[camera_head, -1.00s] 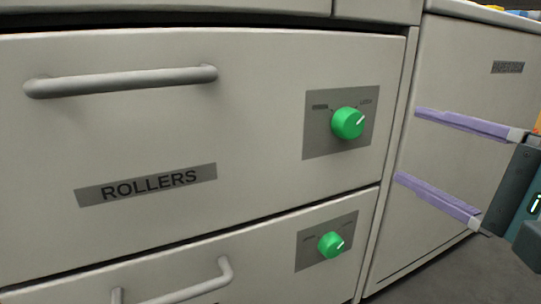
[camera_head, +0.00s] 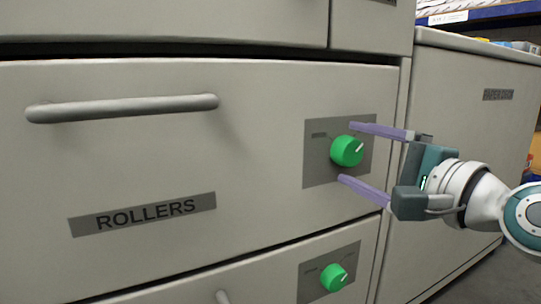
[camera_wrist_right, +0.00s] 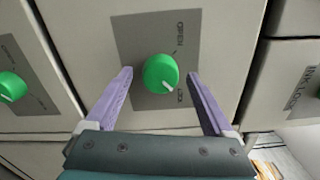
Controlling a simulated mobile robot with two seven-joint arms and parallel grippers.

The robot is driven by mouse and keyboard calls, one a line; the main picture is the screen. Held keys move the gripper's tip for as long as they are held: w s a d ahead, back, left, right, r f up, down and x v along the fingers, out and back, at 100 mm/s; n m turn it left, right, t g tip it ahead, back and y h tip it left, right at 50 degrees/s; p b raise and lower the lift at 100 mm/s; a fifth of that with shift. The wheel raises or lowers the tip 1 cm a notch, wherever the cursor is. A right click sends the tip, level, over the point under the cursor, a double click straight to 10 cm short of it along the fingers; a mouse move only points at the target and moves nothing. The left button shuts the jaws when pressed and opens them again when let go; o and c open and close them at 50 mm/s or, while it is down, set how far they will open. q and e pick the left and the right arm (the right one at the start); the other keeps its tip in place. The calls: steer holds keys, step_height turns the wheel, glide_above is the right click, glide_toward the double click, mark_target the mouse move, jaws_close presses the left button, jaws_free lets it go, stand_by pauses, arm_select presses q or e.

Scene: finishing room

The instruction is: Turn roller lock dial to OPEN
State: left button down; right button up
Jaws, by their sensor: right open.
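The green roller lock dial (camera_head: 347,151) sits on a grey plate (camera_head: 318,172) at the right of the drawer labelled ROLLERS (camera_head: 142,213). Its white pointer line is turned toward the LOCK side in the head view. The dial also shows in the right wrist view (camera_wrist_right: 161,74), with OPEN and LOCK lettering on the plate. My right gripper (camera_head: 348,152) is open, its purple fingers above and below the dial in the head view. In the right wrist view the fingers (camera_wrist_right: 161,76) stand on either side of the dial, apart from it. My left gripper is not in view.
A second green dial (camera_head: 334,277) is on the drawer below. A bar handle (camera_head: 125,108) is at the drawer's left. Another cabinet (camera_head: 470,75) stands at the right, with a shelf behind it.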

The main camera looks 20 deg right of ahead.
steer(key=shift+c, duration=0.7)
steer(key=c, duration=1.2)
